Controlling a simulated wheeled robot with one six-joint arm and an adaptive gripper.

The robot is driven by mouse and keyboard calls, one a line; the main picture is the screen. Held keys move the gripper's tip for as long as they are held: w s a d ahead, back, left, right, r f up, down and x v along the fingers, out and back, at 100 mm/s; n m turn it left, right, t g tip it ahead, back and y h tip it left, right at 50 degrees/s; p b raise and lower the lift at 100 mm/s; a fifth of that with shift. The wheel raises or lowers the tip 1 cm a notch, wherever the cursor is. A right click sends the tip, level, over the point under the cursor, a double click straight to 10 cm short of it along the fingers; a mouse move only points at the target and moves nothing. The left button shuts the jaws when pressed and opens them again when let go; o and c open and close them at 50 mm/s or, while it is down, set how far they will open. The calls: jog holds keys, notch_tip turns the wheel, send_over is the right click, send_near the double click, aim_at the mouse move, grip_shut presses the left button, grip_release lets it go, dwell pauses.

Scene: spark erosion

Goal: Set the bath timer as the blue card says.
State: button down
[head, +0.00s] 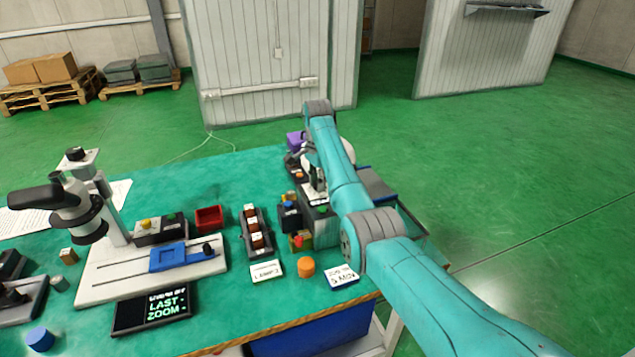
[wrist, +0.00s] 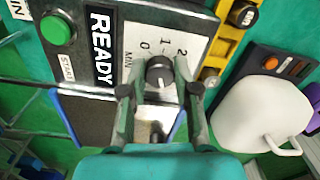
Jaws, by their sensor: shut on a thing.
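The bath timer (wrist: 92,48) fills the upper left of the wrist view. It has a green START button (wrist: 56,28), a display reading READY (wrist: 101,50) and a dark round knob (wrist: 159,70) on a white MIN scale showing 0, 1 and 2. My gripper (wrist: 160,88) has a finger on each side of the knob and is shut on it. I cannot tell the knob's exact setting. In the head view, my arm partly hides the timer (head: 322,230). A white card with a blue edge (head: 341,277) lies at the table's front; its writing is too small to read surely.
A white jug-like vessel (wrist: 265,110) stands close right of my gripper. Left of the timer are an orange cylinder (head: 306,267), a second card (head: 265,270), a red bin (head: 209,218) and a microscope stand (head: 85,205). A display reads LAST ZOOM (head: 153,309).

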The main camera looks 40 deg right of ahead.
jog(key=shift+m, duration=2.1)
jog(key=c, duration=0.8)
grip_release()
jog(key=shift+c, duration=0.2)
jog(key=shift+r, duration=3.75)
jog(key=shift+s, duration=0.1)
